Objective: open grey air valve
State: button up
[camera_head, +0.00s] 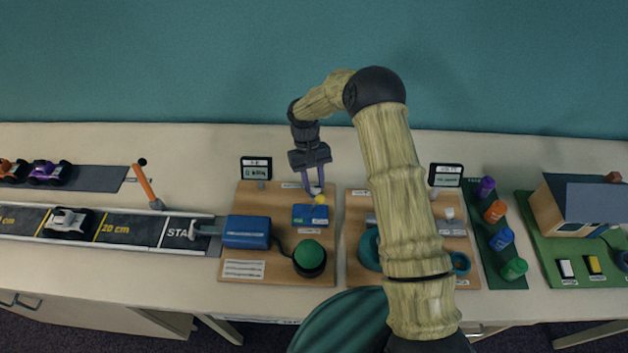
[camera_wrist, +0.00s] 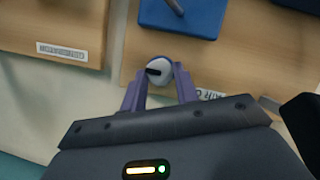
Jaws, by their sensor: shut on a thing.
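The grey air valve (camera_wrist: 159,71) is a round, pale grey knob with a dark mark across its top. It sits on a wooden board (camera_head: 240,205), beside a white label partly hidden by my gripper. My gripper (camera_head: 314,191) reaches down to the back right of that board. In the wrist view, its two purple fingers (camera_wrist: 160,84) are shut on the valve from both sides. In the head view, the fingers mostly hide the valve.
A blue block (camera_head: 303,215) with a yellow-tipped part stands just in front of the valve. A green button (camera_head: 308,254) and a blue box (camera_head: 246,231) share the board. A small display (camera_head: 256,168) stands behind. My arm partly covers a second board (camera_head: 356,205) at right.

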jog(key=shift+w+r, duration=0.1)
jog(key=shift+w, duration=0.05)
jog(key=o, duration=1)
jog(key=shift+c, duration=0.2)
jog(key=b+v, duration=0.2)
jog(key=v, duration=1.5)
jog(key=shift+b, duration=0.3)
jog(key=shift+r, duration=0.2)
